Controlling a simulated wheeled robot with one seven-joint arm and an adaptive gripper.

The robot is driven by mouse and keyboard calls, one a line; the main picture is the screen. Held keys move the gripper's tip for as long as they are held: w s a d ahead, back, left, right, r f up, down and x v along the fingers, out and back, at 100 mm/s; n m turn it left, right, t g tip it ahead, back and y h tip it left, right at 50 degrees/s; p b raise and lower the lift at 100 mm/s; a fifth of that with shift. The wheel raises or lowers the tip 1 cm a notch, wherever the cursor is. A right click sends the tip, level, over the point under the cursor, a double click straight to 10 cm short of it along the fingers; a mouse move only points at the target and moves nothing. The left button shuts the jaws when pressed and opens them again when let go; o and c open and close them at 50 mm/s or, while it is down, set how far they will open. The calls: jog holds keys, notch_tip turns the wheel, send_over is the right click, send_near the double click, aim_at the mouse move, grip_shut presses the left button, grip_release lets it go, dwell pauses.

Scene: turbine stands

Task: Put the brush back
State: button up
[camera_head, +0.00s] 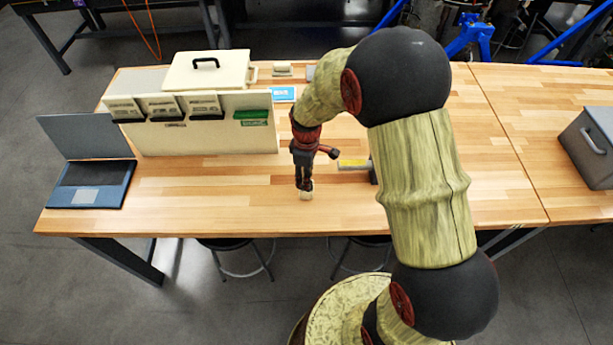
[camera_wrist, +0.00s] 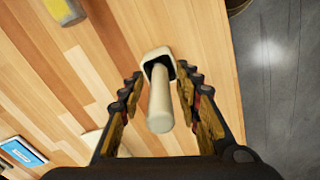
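The brush, a pale cream handle (camera_wrist: 160,108) on a squarish head (camera_wrist: 157,58), is between the two fingers in the wrist view. Its pale lower end (camera_head: 306,195) shows under the fingers in the head view, near the table's front edge. My gripper (camera_wrist: 161,80) points down, one finger on each side of the brush. Gaps show between the fingers and the handle, so it looks open around the brush. The fingers hide part of the brush in the head view. I cannot tell whether the head rests flat on the wood.
The wooden table (camera_head: 240,205) is clear at the front. A cream panel with several holders (camera_head: 210,140) stands left, beside a laptop (camera_head: 90,175). A blue card (camera_head: 283,94) lies behind. A yellow-and-grey item (camera_head: 354,165) is right of my gripper. A grey case (camera_head: 590,145) stands far right.

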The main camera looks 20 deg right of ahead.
jog(key=shift+r, duration=0.1)
notch_tip(320, 180, up, 12)
jog(key=shift+p, duration=0.45)
jog(key=s+r+m+t, duration=0.5)
jog(key=s+r+m, duration=0.5)
jog(key=s+r, duration=0.9)
jog(key=s, duration=0.3)
jog(key=shift+t, duration=0.3)
